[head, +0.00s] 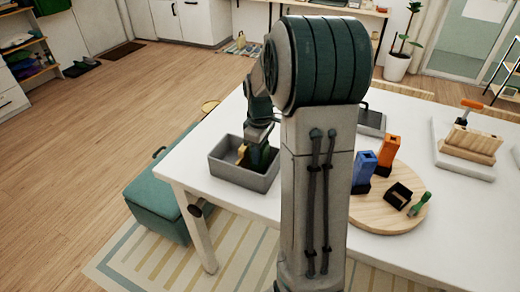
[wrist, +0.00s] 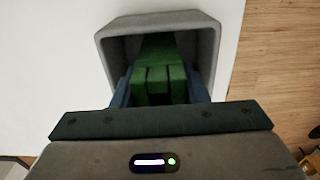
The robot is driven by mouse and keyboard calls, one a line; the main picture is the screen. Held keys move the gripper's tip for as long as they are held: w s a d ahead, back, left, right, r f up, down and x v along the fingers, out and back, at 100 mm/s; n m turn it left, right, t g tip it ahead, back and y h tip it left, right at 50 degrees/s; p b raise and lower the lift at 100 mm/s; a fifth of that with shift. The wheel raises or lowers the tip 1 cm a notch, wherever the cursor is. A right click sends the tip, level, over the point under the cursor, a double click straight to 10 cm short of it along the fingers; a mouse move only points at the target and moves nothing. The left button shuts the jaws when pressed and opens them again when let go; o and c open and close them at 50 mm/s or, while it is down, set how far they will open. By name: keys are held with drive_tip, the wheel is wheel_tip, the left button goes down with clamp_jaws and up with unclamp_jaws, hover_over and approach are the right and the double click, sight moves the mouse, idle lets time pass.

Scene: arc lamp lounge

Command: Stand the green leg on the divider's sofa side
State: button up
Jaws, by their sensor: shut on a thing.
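My gripper (wrist: 160,92) is shut on the green leg (wrist: 158,74), which sits between its two bluish fingers in the wrist view. The leg points down into a grey open-topped bin (wrist: 112,58). In the head view the bin (head: 232,180) stands near the table's left corner, with my gripper (head: 259,150) reaching into it. A yellowish piece (head: 241,153) shows in the bin, left of the gripper. I cannot make out a divider for certain, nor whether the leg touches the bin floor. My arm hides part of the table.
On the white table (head: 300,212), a round wooden board (head: 378,214) holds a blue block (head: 363,168), an orange block (head: 388,152), a black box (head: 398,195) and a green-handled item (head: 420,203). A teal storage bench (head: 158,200) stands on the floor left of the table.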

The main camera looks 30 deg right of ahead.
drive_tip(key=shift+f, duration=0.2)
drive_tip(key=o, duration=1.1)
drive_tip(key=shift+o, duration=0.2)
drive_tip(key=shift+r, duration=0.1)
wheel_tip(320, 180, up, 11)
drive_tip(key=s+a+f+m+t, duration=0.1)
drive_tip(key=s+a+m, duration=0.2)
drive_tip(key=s+a, duration=0.4)
drive_tip(key=s+a+f+m+t, duration=0.1)
drive_tip(key=s+a+m+t, duration=0.1)
drive_tip(key=s+a+m, duration=0.2)
drive_tip(key=s+a, duration=0.3)
drive_tip(key=s, duration=0.5)
drive_tip(key=shift+s+f+m+b, duration=0.2)
drive_tip(key=shift+f+m+b, duration=0.05)
drive_tip(key=shift+m+b, duration=0.05)
